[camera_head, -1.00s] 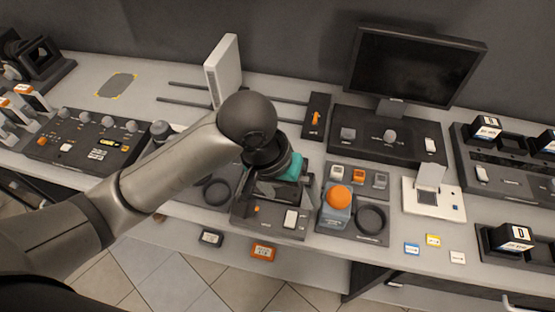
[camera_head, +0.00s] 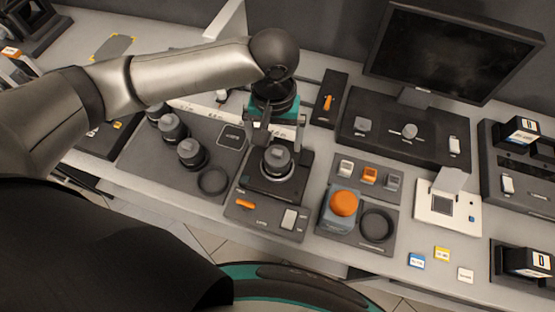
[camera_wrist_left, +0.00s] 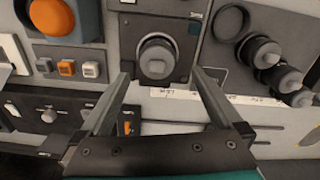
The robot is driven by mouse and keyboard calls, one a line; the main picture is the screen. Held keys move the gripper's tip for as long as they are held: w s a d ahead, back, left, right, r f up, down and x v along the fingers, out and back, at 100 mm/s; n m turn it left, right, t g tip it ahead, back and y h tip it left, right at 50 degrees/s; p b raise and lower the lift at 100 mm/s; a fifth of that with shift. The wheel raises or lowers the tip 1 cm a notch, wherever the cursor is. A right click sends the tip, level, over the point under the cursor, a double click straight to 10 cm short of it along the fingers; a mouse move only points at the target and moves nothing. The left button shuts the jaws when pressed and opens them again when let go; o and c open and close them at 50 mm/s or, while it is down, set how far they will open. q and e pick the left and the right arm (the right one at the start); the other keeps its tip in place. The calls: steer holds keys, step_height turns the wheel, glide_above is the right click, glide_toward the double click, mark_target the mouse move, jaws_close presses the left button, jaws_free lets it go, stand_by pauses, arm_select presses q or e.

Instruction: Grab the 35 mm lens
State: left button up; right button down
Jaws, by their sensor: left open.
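A dark lens with a grey cap (camera_head: 277,159) stands upright in the round seat of a dark device (camera_head: 237,218); it also shows between my fingers in the left wrist view (camera_wrist_left: 156,58). Several similar lenses, one of them nearest the device (camera_head: 192,152), stand on a grey mat to the left (camera_wrist_left: 266,50). I cannot read which one is the 35 mm lens. My left gripper (camera_head: 279,134) is open and empty, just behind the seated lens; its fingertips (camera_wrist_left: 162,76) are spread wider than the lens. My right gripper is not in view.
Right of the device, a grey unit (camera_head: 335,215) carries an orange dome (camera_head: 344,203). A monitor (camera_head: 455,52) stands behind. A white label strip (camera_wrist_left: 170,93) lies behind the lenses.

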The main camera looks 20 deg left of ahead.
mark_target(277, 152)
arm_select(q)
steer(key=shift+f, duration=1.25)
steer(key=f, duration=0.5)
steer(key=shift+w+d, duration=0.15)
steer(key=shift+d, duration=0.05)
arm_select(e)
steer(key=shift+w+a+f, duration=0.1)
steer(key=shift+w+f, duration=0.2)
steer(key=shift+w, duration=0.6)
arm_select(q)
steer(key=c, duration=0.5)
jaws_close()
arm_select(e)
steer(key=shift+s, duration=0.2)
arm_select(q)
steer(key=shift+r, duration=0.1)
